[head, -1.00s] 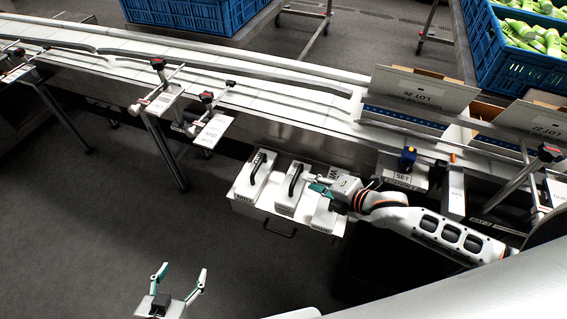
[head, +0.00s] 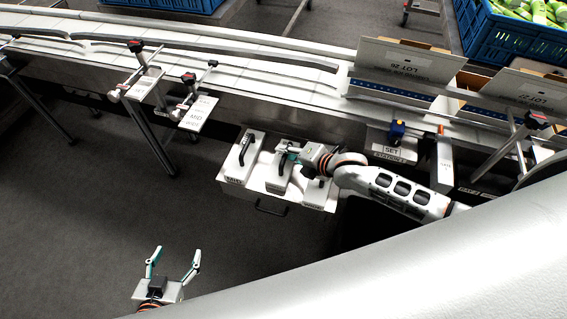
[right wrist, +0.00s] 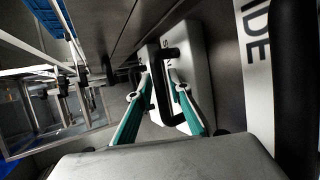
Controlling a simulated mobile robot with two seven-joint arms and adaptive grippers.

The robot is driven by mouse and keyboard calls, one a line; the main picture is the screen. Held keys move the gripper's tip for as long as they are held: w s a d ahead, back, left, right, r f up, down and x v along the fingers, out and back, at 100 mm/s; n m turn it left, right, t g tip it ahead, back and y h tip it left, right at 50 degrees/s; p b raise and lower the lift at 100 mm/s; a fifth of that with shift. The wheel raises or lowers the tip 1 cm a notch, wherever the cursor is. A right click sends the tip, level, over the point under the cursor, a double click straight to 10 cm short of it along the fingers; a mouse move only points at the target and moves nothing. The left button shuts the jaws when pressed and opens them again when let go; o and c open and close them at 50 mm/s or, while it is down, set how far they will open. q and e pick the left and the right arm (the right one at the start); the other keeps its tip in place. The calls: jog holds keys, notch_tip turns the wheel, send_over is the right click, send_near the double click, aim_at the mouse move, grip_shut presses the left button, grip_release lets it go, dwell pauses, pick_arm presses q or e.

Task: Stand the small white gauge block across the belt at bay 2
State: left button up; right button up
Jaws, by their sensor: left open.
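Three white blocks with black handles stand side by side on a holder (head: 270,206) below the belt: a left block (head: 236,168), a middle block (head: 270,176) and a right block (head: 315,194). Their labels are too small to tell which is the small one. My right gripper (head: 288,153) is at the middle block's handle. In the right wrist view its open, green-padded fingers (right wrist: 161,80) straddle a black handle, with no clear grip. A block marked "IDE" (right wrist: 257,70) stands to the right there. My left gripper (head: 176,255) is open and empty at the bottom.
The white belt (head: 240,70) runs across the back with metal guide rails. Clamp stands with labelled plates (head: 198,113) line its near edge. A "SET" station (head: 393,150) with a blue piece and cartons (head: 410,62) are to the right. Dark floor lies open at left.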

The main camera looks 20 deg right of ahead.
grip_shut()
jog(key=shift+r, duration=0.15)
